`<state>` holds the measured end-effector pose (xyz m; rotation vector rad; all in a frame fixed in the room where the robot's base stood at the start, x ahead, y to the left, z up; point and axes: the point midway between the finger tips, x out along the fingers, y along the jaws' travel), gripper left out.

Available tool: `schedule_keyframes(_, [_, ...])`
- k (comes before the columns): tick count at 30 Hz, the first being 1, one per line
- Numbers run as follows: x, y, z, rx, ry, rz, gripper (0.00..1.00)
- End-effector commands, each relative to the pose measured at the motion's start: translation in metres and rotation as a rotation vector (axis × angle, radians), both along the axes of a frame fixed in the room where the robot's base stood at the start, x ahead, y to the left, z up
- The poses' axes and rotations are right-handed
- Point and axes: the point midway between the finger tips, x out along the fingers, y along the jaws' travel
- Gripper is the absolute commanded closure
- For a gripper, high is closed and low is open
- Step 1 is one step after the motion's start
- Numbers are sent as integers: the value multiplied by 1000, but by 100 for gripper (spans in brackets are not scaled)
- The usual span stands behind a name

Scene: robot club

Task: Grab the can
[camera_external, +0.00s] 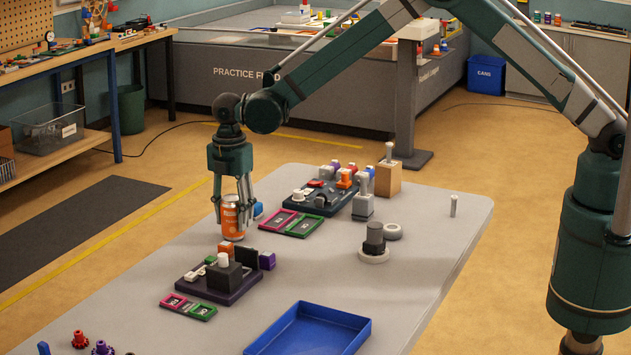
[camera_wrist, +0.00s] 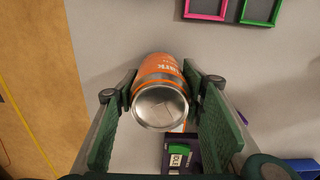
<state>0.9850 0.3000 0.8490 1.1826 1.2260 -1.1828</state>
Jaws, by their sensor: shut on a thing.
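The orange can (camera_external: 231,222) is near the left edge of the grey table (camera_external: 330,262) in the external view. My gripper (camera_external: 233,212) points down over it with fingers on both sides. In the wrist view the can (camera_wrist: 160,96) lies between the two green finger pads of my gripper (camera_wrist: 163,105), its silver end facing the camera. The fingers are shut on the can. I cannot tell whether its base touches the table.
A dark purple board with blocks (camera_external: 222,283) stands just in front of the can. Pink and green frames (camera_external: 292,222) and another board of blocks (camera_external: 325,195) are to the right. A blue tray (camera_external: 312,328) is at the front. Clear table lies between.

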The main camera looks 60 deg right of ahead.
Motion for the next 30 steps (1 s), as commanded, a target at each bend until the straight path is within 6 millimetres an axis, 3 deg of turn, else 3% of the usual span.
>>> schedule_keyframes(11, [0, 0, 9, 0, 0, 0, 79])
schedule_keyframes(30, [0, 0, 90, 0, 0, 0, 79])
